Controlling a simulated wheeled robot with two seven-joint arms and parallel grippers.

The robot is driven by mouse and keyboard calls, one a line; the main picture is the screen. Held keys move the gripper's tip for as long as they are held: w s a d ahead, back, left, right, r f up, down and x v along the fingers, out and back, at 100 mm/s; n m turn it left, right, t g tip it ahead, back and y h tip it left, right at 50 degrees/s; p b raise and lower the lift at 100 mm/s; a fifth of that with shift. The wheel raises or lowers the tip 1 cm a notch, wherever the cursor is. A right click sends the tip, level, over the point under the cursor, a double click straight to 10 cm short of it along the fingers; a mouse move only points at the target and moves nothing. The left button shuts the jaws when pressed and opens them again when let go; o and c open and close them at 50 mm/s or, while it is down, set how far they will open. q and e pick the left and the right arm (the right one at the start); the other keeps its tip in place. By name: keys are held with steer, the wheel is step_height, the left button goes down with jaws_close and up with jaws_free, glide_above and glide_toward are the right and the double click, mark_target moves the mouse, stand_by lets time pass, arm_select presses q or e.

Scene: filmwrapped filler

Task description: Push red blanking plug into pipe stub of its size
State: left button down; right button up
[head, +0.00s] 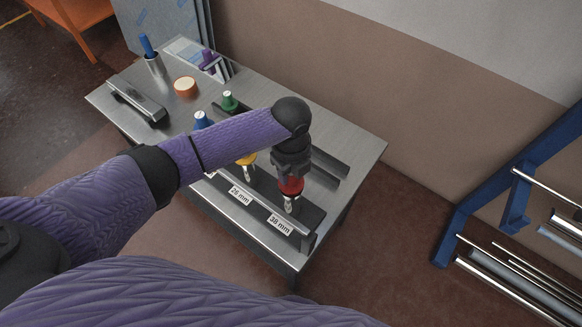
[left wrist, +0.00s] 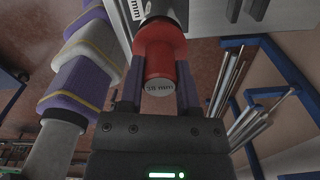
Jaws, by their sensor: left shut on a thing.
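My left gripper (head: 291,176) is shut on the red blanking plug (head: 290,187) and points down over the front right of the rack. A bright metal pipe stub (head: 291,205) stands directly below the plug, behind the 38 mm label (head: 280,224). In the left wrist view the red plug (left wrist: 160,50) is between the fingers, its marked grey end toward the camera. Its far end meets the stub in line; I cannot tell how deep it sits. My right gripper is not in view.
A blue pipe rack (head: 470,205) stands at right.

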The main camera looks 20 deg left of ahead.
arm_select(q)
steer(key=shift+f+b, duration=0.55)
steer(key=shift+f, duration=0.45)
jaws_free()
steer(key=shift+r, duration=0.1)
step_height(320, 180, up, 8)
steer(key=p, duration=0.8)
steer(key=shift+r, duration=0.1)
steer(key=shift+f, duration=0.2)
